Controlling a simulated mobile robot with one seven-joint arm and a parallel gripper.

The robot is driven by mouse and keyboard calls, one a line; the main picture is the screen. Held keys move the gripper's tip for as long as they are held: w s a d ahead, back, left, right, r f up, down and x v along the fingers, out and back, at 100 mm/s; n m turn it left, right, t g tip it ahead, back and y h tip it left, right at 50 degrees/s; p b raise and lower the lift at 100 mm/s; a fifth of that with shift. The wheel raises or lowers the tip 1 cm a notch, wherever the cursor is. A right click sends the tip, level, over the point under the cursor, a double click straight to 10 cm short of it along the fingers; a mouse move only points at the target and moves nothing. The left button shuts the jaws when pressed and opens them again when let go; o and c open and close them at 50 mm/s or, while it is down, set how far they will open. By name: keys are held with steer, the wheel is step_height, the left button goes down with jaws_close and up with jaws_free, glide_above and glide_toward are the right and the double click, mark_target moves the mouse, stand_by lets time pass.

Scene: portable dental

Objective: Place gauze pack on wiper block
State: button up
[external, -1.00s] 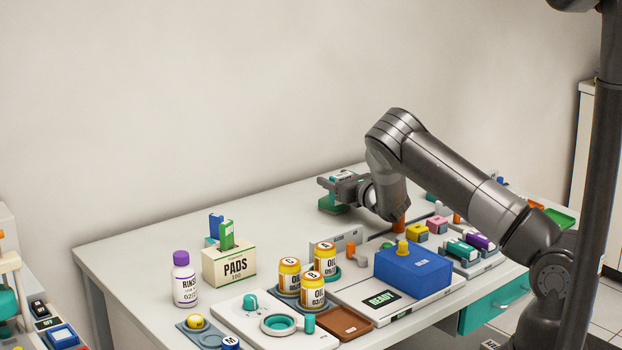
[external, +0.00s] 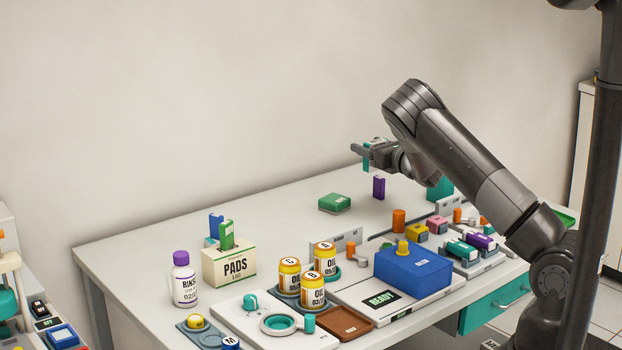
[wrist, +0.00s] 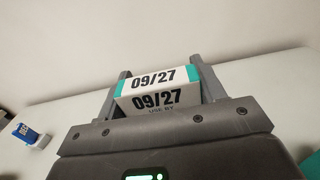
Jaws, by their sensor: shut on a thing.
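My gripper (external: 368,153) is shut on a small white and teal box (wrist: 158,90), which I take for the gauze pack; it also shows teal between the fingers in the external view (external: 367,158). Its faces read "09/27" and "USE BY" in the wrist view, where the fingers stand on either side of it. The gripper is above the back part of the table, apart from the tabletop. A low green block (external: 335,203) lies on the table to its lower left. It may be the wiper block, but I cannot read its label.
A purple upright block (external: 379,187) stands just below the gripper. The PADS box (external: 229,266), OIL jars (external: 313,292), an orange cylinder (external: 399,221) and a blue box (external: 413,271) stand nearer the front. The table's back left is clear.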

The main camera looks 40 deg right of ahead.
mark_target(379, 139)
steer(key=shift+s+d+r, duration=0.75)
steer(key=shift+d, duration=0.2)
steer(key=shift+d+r, duration=0.2)
steer(key=w, duration=0.3)
steer(key=shift+a, duration=0.1)
steer(key=w+a+f, duration=0.4)
steer(key=a, duration=0.1)
steer(key=w+a+f, duration=0.2)
steer(key=a, duration=0.1)
steer(key=shift+w+a+f, duration=0.25)
steer(key=shift+w+f, duration=0.1)
steer(key=shift+w, duration=0.05)
steer(key=shift+f, duration=2)
steer(key=shift+f, duration=0.1)
steer(key=o, duration=1)
steer(key=shift+o, duration=0.2)
